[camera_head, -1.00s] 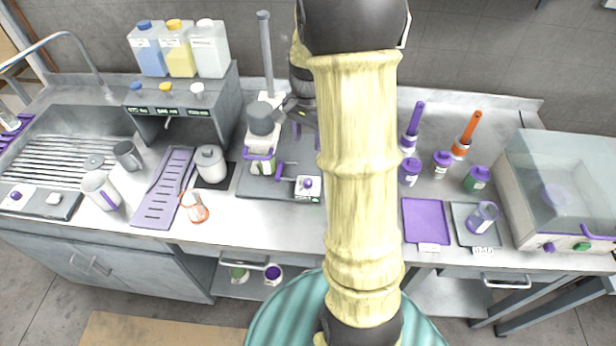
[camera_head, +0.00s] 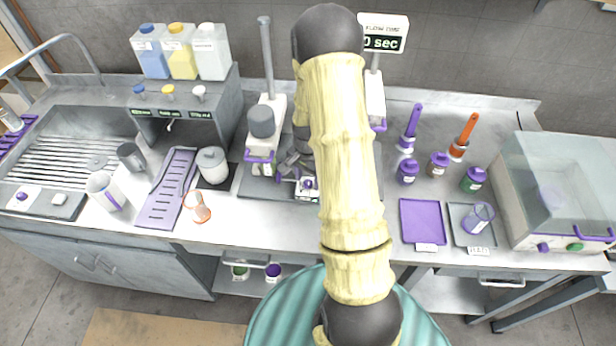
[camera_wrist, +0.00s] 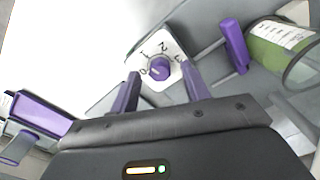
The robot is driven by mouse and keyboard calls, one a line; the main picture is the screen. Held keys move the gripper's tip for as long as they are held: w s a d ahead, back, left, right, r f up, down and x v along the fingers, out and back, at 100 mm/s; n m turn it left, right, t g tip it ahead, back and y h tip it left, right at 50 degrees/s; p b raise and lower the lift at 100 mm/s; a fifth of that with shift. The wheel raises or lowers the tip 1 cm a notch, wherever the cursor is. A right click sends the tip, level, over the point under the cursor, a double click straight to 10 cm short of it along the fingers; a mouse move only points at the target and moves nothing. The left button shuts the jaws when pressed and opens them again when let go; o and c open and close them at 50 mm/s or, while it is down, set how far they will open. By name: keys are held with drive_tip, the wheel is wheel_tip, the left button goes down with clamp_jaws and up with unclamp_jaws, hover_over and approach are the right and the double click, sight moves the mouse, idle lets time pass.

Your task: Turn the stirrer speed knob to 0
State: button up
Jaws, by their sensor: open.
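The stirrer speed knob (camera_wrist: 158,69) is a small round purple knob on a white dial plate (camera_wrist: 165,47) marked 0, 1, 2 and 3. I cannot make out clearly which mark it points to. In the head view the knob (camera_head: 308,183) sits at the front of the stirrer base. My gripper (camera_wrist: 160,72) is open, with one purple finger on each side of the knob in the picture. I cannot tell whether the fingers touch it. In the head view my gripper (camera_head: 296,163) is just behind the dial, partly hidden by my arm.
A purple handle (camera_wrist: 233,45) and a green-filled clear vessel (camera_wrist: 282,50) lie right of the dial in the wrist view. The stirrer's upright column (camera_head: 262,122) stands left of my gripper. A timer display (camera_head: 384,36) stands behind my arm.

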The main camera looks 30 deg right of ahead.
drive_tip(key=shift+f, duration=0.4)
drive_tip(key=shift+c, duration=0.5)
drive_tip(key=c, duration=0.9)
drive_tip(key=shift+n, duration=0.4)
drive_tip(key=n+b, duration=0.1)
drive_tip(key=n, duration=1)
drive_tip(key=shift+r, duration=0.1)
drive_tip(key=shift+n, duration=0.3)
